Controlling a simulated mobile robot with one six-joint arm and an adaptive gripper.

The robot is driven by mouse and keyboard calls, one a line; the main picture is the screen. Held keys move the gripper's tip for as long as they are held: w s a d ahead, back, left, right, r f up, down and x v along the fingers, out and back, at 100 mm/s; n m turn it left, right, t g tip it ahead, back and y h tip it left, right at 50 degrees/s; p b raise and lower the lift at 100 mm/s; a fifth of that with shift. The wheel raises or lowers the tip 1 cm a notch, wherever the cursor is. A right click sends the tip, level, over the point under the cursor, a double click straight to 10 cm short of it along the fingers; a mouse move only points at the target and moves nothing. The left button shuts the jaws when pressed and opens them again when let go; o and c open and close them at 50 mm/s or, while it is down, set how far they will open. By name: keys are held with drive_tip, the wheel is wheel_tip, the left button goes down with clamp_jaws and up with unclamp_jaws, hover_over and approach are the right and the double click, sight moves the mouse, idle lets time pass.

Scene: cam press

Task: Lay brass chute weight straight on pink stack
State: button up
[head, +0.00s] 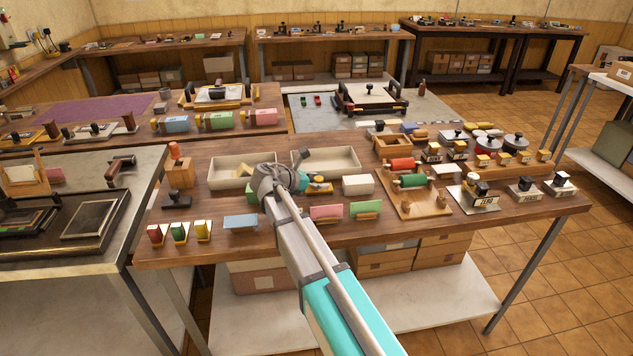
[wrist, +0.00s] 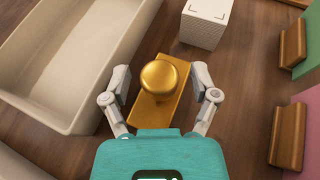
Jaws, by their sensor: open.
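The brass chute weight, a gold plate with a round knob (wrist: 160,76), lies on the wooden table in the wrist view. In the head view it shows partly (head: 320,188) beside my gripper (head: 299,183). My gripper (wrist: 161,88) is open, its fingers on either side of the weight, with visible gaps. Another pink stack (head: 264,116) is on a table behind.
A white card stack (wrist: 205,22) stands just beyond the weight. A cream tray (wrist: 70,55) is close on the left; another tray (head: 240,170) shows in the head view. A green stack (head: 366,208) is right of the pink one, a blue stack (head: 240,221) left. Rollers (head: 411,181) stand farther right.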

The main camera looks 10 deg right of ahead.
drive_tip(key=shift+r, duration=0.1)
drive_tip(key=shift+s+a+r+p, duration=0.15)
drive_tip(key=shift+a+r+p, duration=0.15)
drive_tip(key=shift+a+p, duration=0.1)
drive_tip(key=p+v, duration=0.4)
drive_tip(key=v, duration=0.7)
drive_tip(key=shift+f, duration=0.1)
drive_tip(key=shift+o, duration=0.5)
drive_tip(key=shift+d+g+p, duration=0.3)
drive_tip(key=shift+d+p, duration=0.2)
drive_tip(key=shift+p, duration=0.15)
drive_tip(key=w+d+r+m+g+y+p, duration=0.4)
drive_tip(key=d+y+p, duration=0.7)
drive_tip(key=p, duration=0.8)
wheel_tip(320, 180, up, 5)
drive_tip(key=m+y, duration=0.2)
drive_tip(key=shift+d+m+y, duration=0.2)
drive_tip(key=shift+m+y, duration=0.1)
drive_tip(key=shift+y, duration=0.1)
